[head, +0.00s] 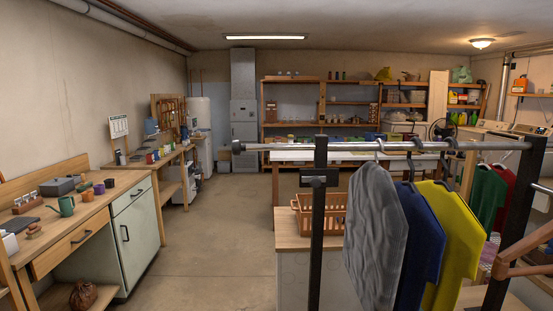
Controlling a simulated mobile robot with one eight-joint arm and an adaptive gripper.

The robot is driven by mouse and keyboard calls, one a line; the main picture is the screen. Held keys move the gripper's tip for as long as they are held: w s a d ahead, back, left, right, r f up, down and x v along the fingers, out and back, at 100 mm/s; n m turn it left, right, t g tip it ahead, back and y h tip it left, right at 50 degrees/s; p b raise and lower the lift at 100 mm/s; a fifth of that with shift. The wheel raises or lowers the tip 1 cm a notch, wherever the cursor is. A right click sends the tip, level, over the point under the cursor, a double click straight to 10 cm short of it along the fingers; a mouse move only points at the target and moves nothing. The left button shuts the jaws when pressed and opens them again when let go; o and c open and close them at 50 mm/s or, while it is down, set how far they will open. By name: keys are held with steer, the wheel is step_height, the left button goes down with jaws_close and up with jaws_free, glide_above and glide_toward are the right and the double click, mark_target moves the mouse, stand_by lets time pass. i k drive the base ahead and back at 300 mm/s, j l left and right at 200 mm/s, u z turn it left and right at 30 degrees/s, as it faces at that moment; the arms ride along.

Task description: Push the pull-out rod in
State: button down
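The pull-out rod (280,147) is a metal bar running level across the upper part of a dark rack. Its left part sticks out past the near black post (319,220) and ends in a dark knob (238,147). To the right it runs to another black post (514,215). A grey garment (373,235), a blue one (421,230) and a yellow one (456,235) hang from it on hangers. My gripper is not in view, so its state and its distance from the rod are hidden.
A wooden-topped counter with a basket (320,213) stands behind the rack. A workbench with a pale cabinet (136,235) lines the left. The concrete floor (215,240) between them is clear. Brown bars (525,255) cross the lower right corner.

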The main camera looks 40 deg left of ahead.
mark_target(237, 147)
steer(key=k+j+u, duration=0.1)
steer(key=j+u, duration=0.15)
steer(key=u, duration=0.15)
steer(key=j+u, duration=0.35)
steer(key=k+j+u, duration=0.1)
steer(key=j+u, duration=0.15)
steer(key=u, duration=0.15)
steer(key=j+u, duration=0.4)
steer(key=i+l, duration=0.05)
steer(key=l, duration=0.05)
